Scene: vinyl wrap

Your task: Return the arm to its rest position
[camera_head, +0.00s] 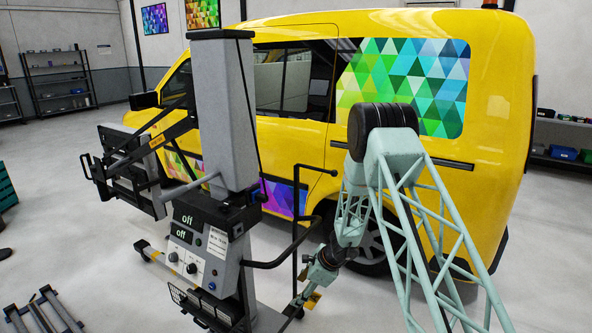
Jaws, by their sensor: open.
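My pale green lattice arm rises from the lower right to a black joint in front of the van's rear side, then bends down. My gripper (301,306) is at the arm's lower end, low in front of the van, close to the right side of the grey machine. It is small and partly hidden among dark parts and a yellow piece. I see nothing held in it. The yellow van (502,120) stands behind the arm, with a coloured triangle-pattern wrap (425,85) on its rear side window area.
A grey wheeled machine (222,120) with a control box (195,255) reading "off" stands left of my arm. Its black handle rails (296,225) are close to the gripper. Metal stands (42,312) lie at lower left. Shelves (58,80) line the back wall.

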